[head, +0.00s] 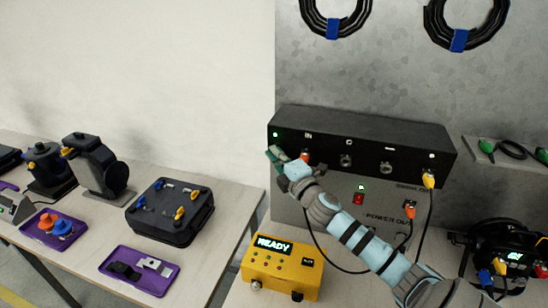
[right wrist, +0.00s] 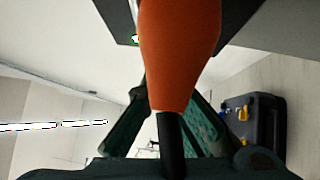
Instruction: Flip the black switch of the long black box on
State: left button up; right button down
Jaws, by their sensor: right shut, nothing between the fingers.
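The long black box (head: 360,138) is fixed on the grey panel in the head view, with a lit green lamp at its left end. Its front carries an orange plug (head: 306,157), round sockets and a yellow plug (head: 429,181). My right gripper (head: 273,153) is shut and empty at the box's left front end, just left of the orange plug. I cannot make out the black switch; the gripper covers part of that end. In the right wrist view the orange plug (right wrist: 178,50) looms close and hides the fingertips. My left gripper is not in view.
A red switch (head: 358,198) sits on the grey panel (head: 320,212) below the box. A yellow box (head: 283,266) reading READY stands in front. Cables hang from the orange and yellow plugs at right, near my right arm. A black case (head: 170,212) is on the left table.

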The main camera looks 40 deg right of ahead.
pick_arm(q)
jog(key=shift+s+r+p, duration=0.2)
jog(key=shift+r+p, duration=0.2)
pick_arm(e)
jog(key=s+a+r, duration=0.2)
jog(key=s+a, duration=0.3)
jog(key=s, duration=0.7)
jog(key=shift+s, duration=0.35)
jog(key=shift+s+a, duration=0.1)
